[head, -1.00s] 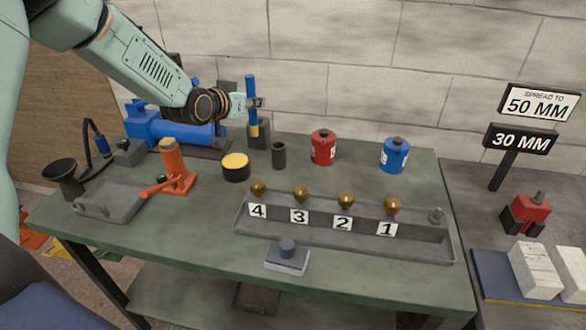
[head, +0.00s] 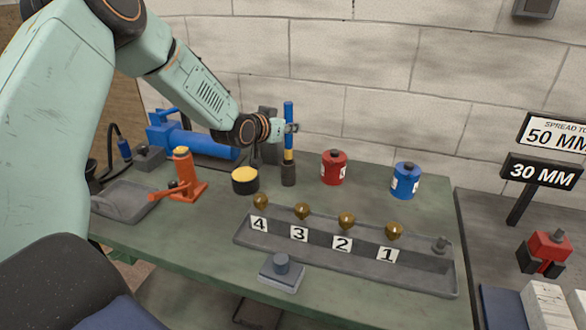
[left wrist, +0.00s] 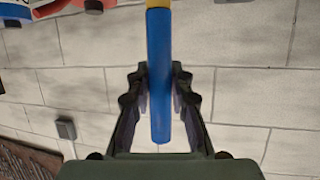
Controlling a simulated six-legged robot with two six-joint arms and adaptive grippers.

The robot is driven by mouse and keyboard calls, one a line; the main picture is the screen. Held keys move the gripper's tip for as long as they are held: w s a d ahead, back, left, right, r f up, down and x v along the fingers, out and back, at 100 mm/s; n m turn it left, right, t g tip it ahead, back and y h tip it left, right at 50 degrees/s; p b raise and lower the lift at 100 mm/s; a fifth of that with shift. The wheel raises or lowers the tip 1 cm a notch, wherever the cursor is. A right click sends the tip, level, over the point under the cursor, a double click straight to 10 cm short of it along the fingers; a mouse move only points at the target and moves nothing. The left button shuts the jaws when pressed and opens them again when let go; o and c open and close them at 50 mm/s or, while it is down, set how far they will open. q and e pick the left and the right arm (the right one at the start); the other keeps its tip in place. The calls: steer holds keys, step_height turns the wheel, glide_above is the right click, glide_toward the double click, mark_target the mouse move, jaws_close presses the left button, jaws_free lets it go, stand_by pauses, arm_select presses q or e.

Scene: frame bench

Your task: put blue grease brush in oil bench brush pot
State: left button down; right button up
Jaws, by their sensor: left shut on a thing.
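The blue grease brush (head: 288,112) stands upright, with a blue handle above and a yellow band below. My left gripper (head: 291,128) is shut on its handle. In the left wrist view the blue handle (left wrist: 160,60) lies between the fingers (left wrist: 160,90). My right gripper is not in view.
An orange jack (head: 184,175) is farther left. A numbered tray (head: 420,275) lies in front.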

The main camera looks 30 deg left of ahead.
mark_target(288, 151)
arm_select(q)
steer(key=f, duration=0.4)
steer(key=a+f, duration=0.1)
steer(key=f, duration=0.1)
steer(key=shift+w+a+f+b, duration=0.1)
steer(key=shift+w+f+b, duration=0.1)
steer(key=shift+w+b, duration=0.15)
steer(key=shift+s+d+f+b, duration=0.15)
steer(key=shift+d+f+b, duration=0.1)
steer(key=shift+f, duration=0.3)
steer(key=shift+s+d+f+b, duration=0.1)
steer(key=shift+d+f, duration=0.15)
steer(key=shift+f, duration=0.3)
steer(key=shift+w+a+f, duration=0.15)
steer(key=shift+a+f, duration=0.1)
steer(key=shift+a, duration=0.05)
steer(key=c, duration=1.4)
jaws_free()
steer(key=shift+d+r, duration=0.2)
steer(key=shift+c, duration=0.2)
steer(key=shift+o, duration=1.2)
steer(key=shift+a+f, duration=0.15)
steer(key=shift+r, duration=0.35)
steer(key=p+v, duration=0.4)
steer(key=v, duration=0.8)
steer(key=shift+p, duration=0.3)
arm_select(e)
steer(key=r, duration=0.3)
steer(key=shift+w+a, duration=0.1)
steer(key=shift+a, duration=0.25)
